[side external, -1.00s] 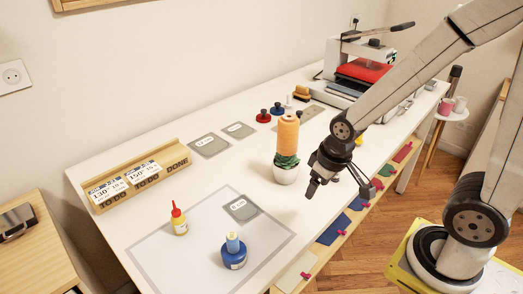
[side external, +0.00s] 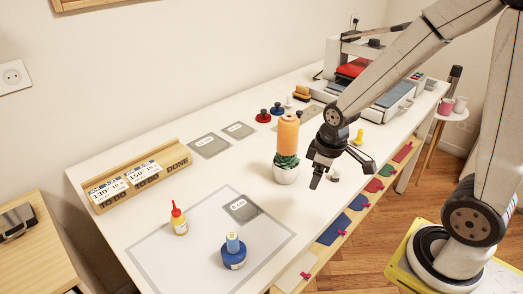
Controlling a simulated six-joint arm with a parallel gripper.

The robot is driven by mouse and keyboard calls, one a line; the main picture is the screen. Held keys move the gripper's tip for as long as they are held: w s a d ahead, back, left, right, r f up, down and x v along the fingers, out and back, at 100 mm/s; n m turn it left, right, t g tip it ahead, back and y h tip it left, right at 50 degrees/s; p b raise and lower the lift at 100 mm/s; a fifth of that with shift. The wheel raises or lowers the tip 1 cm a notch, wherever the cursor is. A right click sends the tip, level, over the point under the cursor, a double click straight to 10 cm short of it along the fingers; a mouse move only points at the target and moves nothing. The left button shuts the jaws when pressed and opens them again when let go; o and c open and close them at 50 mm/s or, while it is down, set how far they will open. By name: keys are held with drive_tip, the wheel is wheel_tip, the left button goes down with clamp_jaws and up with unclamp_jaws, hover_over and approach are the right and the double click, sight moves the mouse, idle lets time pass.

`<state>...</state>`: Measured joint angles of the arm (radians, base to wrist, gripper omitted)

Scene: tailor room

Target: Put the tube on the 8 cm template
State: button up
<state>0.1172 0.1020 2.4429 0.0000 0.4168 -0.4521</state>
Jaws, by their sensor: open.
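No thing is plainly marked as the tube. A yellow bottle with a red pointed tip (side external: 179,220) stands upright on the outlined mat (side external: 150,250). A pale blue cylinder (side external: 233,241) sits on a round blue pot (side external: 234,258), also on the mat. One grey template (side external: 243,209) lies on the mat's far right part. Two more grey templates (side external: 209,147) (side external: 239,131) lie farther back. Their labels are too small to read surely, so I cannot tell which is 8 cm. My gripper (side external: 343,174) is open and empty above the table, right of the potted plant.
An orange thread cone (side external: 288,134) rises at the potted plant (side external: 285,172), close left of my gripper. A small yellow piece (side external: 358,138) stands behind it. A wooden TO DO/DONE rack (side external: 140,180) is at the left, a heat press (side external: 365,70) at the back.

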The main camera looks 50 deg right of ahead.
drive_tip(key=w+d+f+n+g, duration=0.1)
drive_tip(key=w+d+n, duration=0.2)
drive_tip(key=d+n, duration=0.35)
drive_tip(key=n+g, duration=0.1)
drive_tip(key=n, duration=0.6)
hover_over(337, 167)
drive_tip(key=shift+w+a+f, duration=0.1)
drive_tip(key=shift+w+f, duration=0.05)
drive_tip(key=shift+f, duration=2.25)
drive_tip(key=shift+s+f, duration=0.15)
drive_tip(key=shift+f, duration=1.15)
drive_tip(key=shift+s+f, duration=0.1)
drive_tip(key=shift+f, duration=1.2)
drive_tip(key=shift+c, duration=0.2)
clamp_jaws()
